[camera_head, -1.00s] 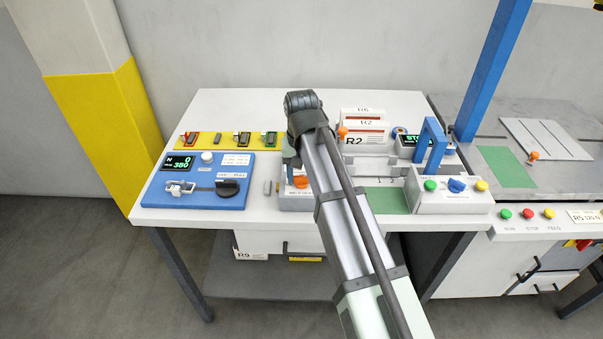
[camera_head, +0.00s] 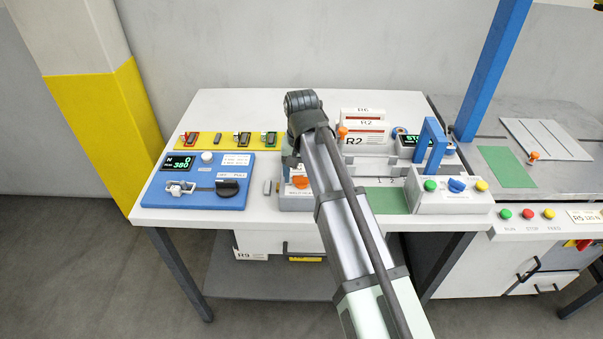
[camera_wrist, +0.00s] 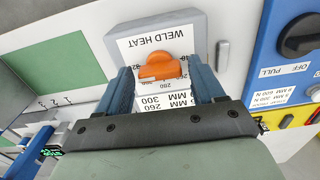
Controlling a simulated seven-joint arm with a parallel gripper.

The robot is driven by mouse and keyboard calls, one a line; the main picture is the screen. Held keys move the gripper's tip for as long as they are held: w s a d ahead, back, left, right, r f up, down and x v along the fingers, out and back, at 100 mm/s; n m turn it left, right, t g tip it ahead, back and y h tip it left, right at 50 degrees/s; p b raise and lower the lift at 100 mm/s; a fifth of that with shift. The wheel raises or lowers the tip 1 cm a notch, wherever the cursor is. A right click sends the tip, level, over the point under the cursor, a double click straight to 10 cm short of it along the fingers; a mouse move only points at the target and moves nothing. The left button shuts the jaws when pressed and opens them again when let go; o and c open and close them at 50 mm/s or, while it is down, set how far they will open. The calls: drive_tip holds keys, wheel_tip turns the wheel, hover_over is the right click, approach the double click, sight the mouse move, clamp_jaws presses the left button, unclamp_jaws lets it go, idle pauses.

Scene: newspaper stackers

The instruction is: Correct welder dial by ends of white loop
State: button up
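The dial also shows in the head view (camera_head: 300,182), left of my arm. My gripper (camera_wrist: 160,66) is open, with one blue finger on each side of the dial and visible gaps. I cannot tell how far down the fingers reach around it. The blue tester (camera_head: 222,198) at left has a display reading 0 and 380. A small white piece (camera_head: 180,189) lies at its left end; I cannot tell if it is the white loop.
A button box (camera_head: 450,190) and blue arch (camera_head: 430,142) are to the right. The white tabletop at back left is clear.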

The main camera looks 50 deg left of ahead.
sight(302, 176)
drive_tip(key=shift+o, duration=0.6)
wheel_tip(302, 176, up, 14)
idle(0.4)
drive_tip(key=shift+f, duration=0.1)
drive_tip(key=w+d+f+m+g, duration=0.2)
drive_tip(key=w+d+f+m, duration=0.15)
drive_tip(key=d+f, duration=1.85)
drive_tip(key=w+d+f+m+g, duration=0.2)
drive_tip(key=d+f+m, duration=0.3)
drive_tip(key=d+f, duration=1.65)
drive_tip(key=s+d+f+g, duration=0.1)
drive_tip(key=s+d+f, duration=0.6)
drive_tip(key=d+f, duration=0.55)
drive_tip(key=s+d+f+g, duration=0.1)
drive_tip(key=s+d+f, duration=0.6)
drive_tip(key=s+f, duration=0.3)
drive_tip(key=s, duration=0.3)
drive_tip(key=shift+s+d+g, duration=0.2)
drive_tip(key=shift+s+g, duration=0.05)
drive_tip(key=shift+g, duration=0.15)
